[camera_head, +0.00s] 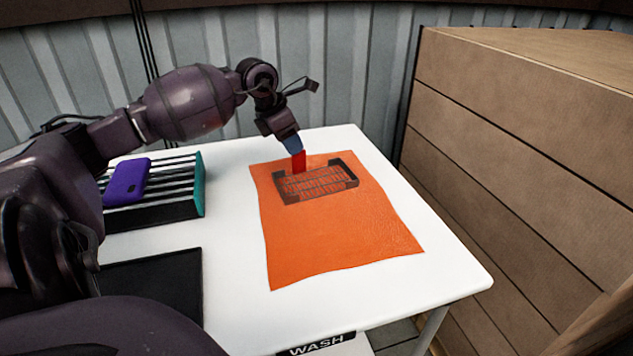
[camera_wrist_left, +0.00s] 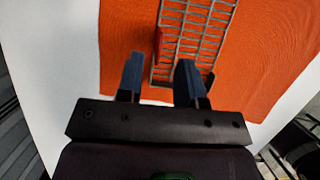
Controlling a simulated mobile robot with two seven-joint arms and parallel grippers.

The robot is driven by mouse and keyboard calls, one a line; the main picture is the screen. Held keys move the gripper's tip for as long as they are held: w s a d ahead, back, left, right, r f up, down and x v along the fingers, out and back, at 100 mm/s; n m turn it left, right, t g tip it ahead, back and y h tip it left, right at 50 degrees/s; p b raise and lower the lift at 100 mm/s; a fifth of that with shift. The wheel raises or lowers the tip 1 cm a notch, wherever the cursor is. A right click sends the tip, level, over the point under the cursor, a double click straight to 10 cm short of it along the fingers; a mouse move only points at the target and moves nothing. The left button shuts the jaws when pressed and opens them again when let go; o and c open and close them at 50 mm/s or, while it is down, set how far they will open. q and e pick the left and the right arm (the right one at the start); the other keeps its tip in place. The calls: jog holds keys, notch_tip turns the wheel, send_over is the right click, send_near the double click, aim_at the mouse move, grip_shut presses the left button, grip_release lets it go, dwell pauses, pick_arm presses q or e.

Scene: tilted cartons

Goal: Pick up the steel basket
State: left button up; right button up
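The steel basket (camera_head: 318,184) is a low dark wire-mesh tray with raised ends, lying on an orange cloth (camera_head: 340,235). A red upright piece (camera_head: 299,161) shows at its far left edge. My left gripper (camera_head: 295,150), with blue fingers, points down just above that red piece. In the left wrist view the fingers (camera_wrist_left: 160,68) are apart, over one end of the basket's grey wire grid (camera_wrist_left: 197,35). The red piece (camera_wrist_left: 158,45) shows just beyond the gap between them. Whether a finger touches the basket I cannot tell. My right gripper is not in view.
A striped rack (camera_head: 180,185) with a teal end holds a purple phone-like thing (camera_head: 126,182) at left. A black flat panel (camera_head: 160,280) lies nearer on the white table (camera_head: 430,275). A big wooden crate (camera_head: 520,130) stands right of the table. Table right of the cloth is clear.

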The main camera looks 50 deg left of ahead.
aim_at(305, 171)
pick_arm(q)
jog(key=shift+x, duration=1)
jog(key=b+x, duration=0.1)
jog(key=x, duration=0.1)
jog(key=w+b+x, duration=0.1)
jog(key=x, duration=0.1)
jog(key=shift+d, duration=0.15)
jog(key=shift+w+f, duration=0.1)
jog(key=shift+w, duration=0.05)
grip_shut()
